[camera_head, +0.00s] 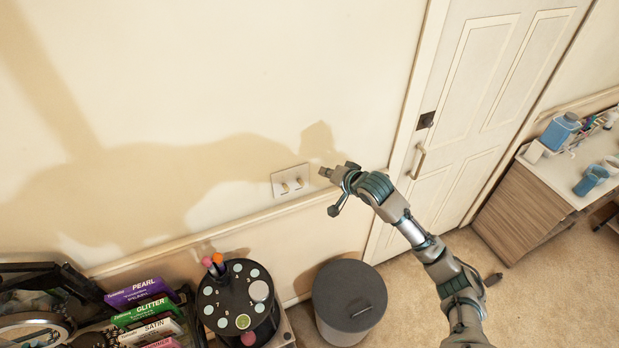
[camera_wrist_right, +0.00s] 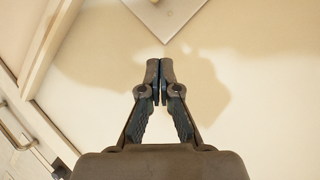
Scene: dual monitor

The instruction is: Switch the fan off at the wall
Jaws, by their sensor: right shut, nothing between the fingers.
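A pale wall switch plate (camera_head: 290,181) with two small yellowish rockers is on the cream wall, just above the rail. My right gripper (camera_head: 326,172) is shut and empty. In the head view its tip is close to the right edge of the plate; whether it touches cannot be told. In the right wrist view the closed fingertips (camera_wrist_right: 160,66) point at a lower corner of the plate (camera_wrist_right: 166,14), with a small gap in the picture. Most of the plate is cut off there. No fan is in view. My left gripper is not in view.
A white door (camera_head: 485,95) with a handle stands right of the plate. Below are a grey lidded bin (camera_head: 349,297), a black round holder (camera_head: 240,304) and several coloured boxes (camera_head: 139,292). A wooden cabinet (camera_head: 521,211) with bottles stands at the right. The wall left of the plate is bare.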

